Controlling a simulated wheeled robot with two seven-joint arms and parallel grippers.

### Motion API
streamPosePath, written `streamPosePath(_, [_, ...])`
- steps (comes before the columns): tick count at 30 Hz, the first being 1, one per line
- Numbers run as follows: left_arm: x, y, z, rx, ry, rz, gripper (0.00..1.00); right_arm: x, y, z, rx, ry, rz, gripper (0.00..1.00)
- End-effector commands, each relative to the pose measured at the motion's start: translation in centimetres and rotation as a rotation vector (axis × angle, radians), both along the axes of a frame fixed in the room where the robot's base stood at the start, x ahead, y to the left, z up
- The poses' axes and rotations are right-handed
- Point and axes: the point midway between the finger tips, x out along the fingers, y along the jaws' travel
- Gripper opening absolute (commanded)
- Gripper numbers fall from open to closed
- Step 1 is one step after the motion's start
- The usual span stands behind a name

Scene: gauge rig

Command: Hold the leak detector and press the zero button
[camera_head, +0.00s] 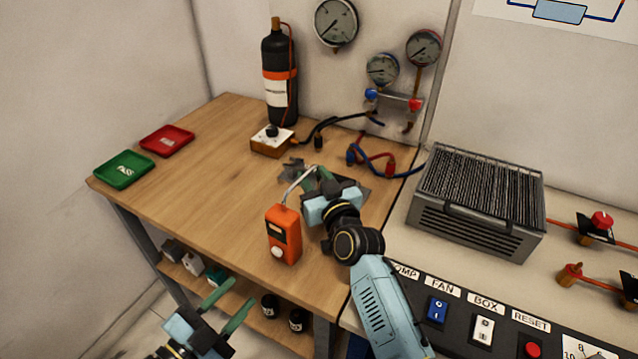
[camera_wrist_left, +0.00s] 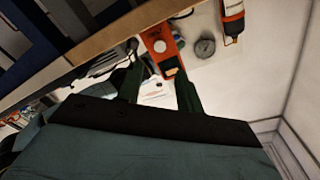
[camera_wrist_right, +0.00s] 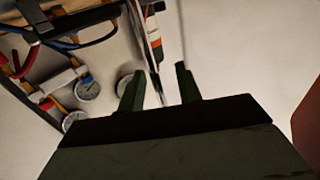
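The orange leak detector (camera_head: 284,236) stands near the front edge of the wooden bench, with a pale round button (camera_head: 278,252) low on its front and a thin, bent grey probe at its top. It also shows beyond the fingers in the left wrist view (camera_wrist_left: 163,44). My left gripper (camera_head: 236,294) is open and empty, in front of the bench edge, apart from the detector. My right gripper (camera_head: 316,178) is behind the detector, close to its probe in the picture; its fingers are apart in the right wrist view (camera_wrist_right: 158,78). I cannot tell whether it touches the probe.
A green tray (camera_head: 124,170) and a red tray (camera_head: 167,140) lie at the left. A black bottle (camera_head: 279,85) and a knobbed box (camera_head: 271,143) stand behind. Hoses and a finned grey unit (camera_head: 477,204) are at the right. The bench's left middle is clear.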

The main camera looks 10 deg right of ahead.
Motion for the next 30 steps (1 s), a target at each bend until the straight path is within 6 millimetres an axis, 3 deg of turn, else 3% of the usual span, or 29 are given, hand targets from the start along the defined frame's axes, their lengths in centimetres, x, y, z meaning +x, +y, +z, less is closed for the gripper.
streamPosePath(6, [0.00, 0.00, 0.00, 0.000, 0.000, 0.000, 0.36, 0.00, 0.00, -0.02, 0.001, 0.000, 0.000, 0.33])
streamPosePath(14, [0.00, 0.00, 0.00, 0.000, 0.000, 0.000, 0.36, -0.02, -0.01, -0.02, 0.001, 0.000, 0.000, 0.00])
streamPosePath(19, [0.00, 0.00, 0.00, 0.000, 0.000, 0.000, 0.36, -0.02, -0.01, -0.03, 0.001, 0.000, 0.000, 0.00])
streamPosePath(28, [0.00, 0.00, 0.00, 0.000, 0.000, 0.000, 0.00, -0.03, -0.01, -0.03, 0.001, 0.000, 0.000, 0.00])
streamPosePath(30, [0.00, 0.00, 0.00, 0.000, 0.000, 0.000, 0.00, -0.03, -0.01, -0.04, 0.001, 0.000, 0.000, 0.00])
